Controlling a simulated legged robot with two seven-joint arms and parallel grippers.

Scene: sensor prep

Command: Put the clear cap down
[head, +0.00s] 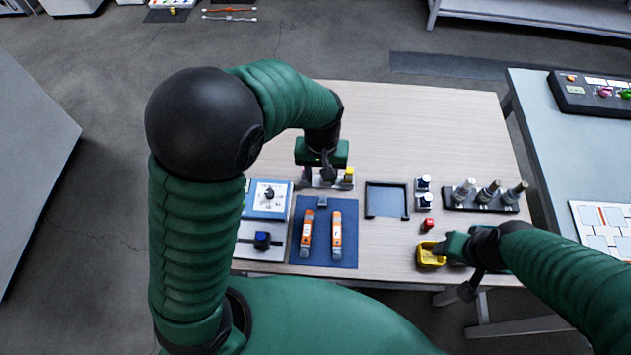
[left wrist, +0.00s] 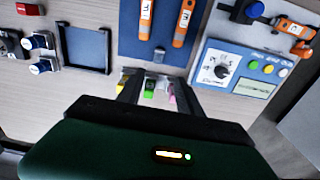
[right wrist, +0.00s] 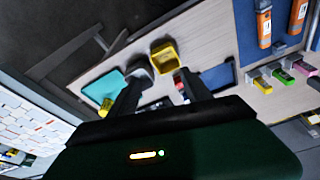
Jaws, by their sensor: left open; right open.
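A small grey block (head: 322,202), possibly the clear cap, sits at the top edge of the blue mat (head: 322,258); it also shows in the left wrist view (left wrist: 160,54). I cannot tell for sure that it is the cap. My left gripper (head: 328,172) is open just beyond the mat, over a row of coloured caps. In the left wrist view a green cap (left wrist: 150,90) shows between its fingers (left wrist: 152,82), with nothing clearly gripped. My right gripper (head: 443,247) is open beside a yellow bin (head: 430,262); its fingers (right wrist: 165,85) show in the right wrist view.
Two orange-labelled devices (head: 307,234) (head: 336,236) lie on the mat. A blue dial panel (head: 268,198) is left of it. A dark-rimmed tray (head: 386,215), a red block (head: 427,224) and a rack of cylinders (head: 485,198) are to the right. The far tabletop is clear.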

